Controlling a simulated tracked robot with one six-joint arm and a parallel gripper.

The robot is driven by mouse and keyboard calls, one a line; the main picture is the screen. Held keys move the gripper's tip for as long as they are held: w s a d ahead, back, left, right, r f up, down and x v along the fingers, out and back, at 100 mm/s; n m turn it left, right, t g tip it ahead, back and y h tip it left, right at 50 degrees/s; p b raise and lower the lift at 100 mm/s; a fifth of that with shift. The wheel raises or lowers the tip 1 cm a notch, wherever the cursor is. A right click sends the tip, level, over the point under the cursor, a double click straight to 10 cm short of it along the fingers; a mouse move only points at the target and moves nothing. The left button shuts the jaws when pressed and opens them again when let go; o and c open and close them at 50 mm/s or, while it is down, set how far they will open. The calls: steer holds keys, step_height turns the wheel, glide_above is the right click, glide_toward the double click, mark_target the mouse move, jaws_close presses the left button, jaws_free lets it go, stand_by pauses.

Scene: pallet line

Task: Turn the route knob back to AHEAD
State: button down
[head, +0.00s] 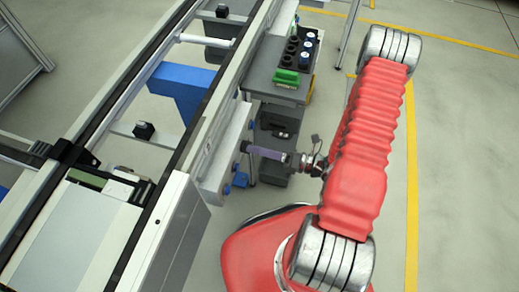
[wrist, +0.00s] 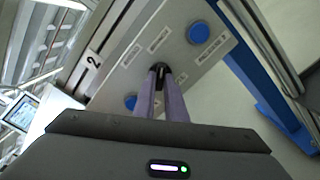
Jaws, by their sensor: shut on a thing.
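The route knob (wrist: 158,68) is a small black knob on a pale grey panel (wrist: 178,60) in the wrist view. My gripper (wrist: 160,78) has its two purple fingers closed on the knob, one on each side, and they hide part of it. In the head view my gripper (head: 250,148) reaches left to the panel (head: 213,165) on the side of the conveyor line. White labels sit around the knob, but their words are too small to read, so I cannot tell which position it points to.
Blue round buttons flank the knob on the panel, one upper right (wrist: 198,32) and one lower left (wrist: 130,102). A grey cart (head: 276,88) with green and black items stands beyond the panel. The conveyor (head: 62,235) fills the left. Open floor lies right of my arm.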

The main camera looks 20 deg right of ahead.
steer(key=n, duration=1.1)
steer(key=shift+a+f, duration=0.1)
steer(key=shift+a, duration=0.05)
steer(key=shift+s+n, duration=0.1)
steer(key=shift+n, duration=0.2)
steer(key=c, duration=1.8)
jaws_free()
steer(key=shift+d, duration=0.25)
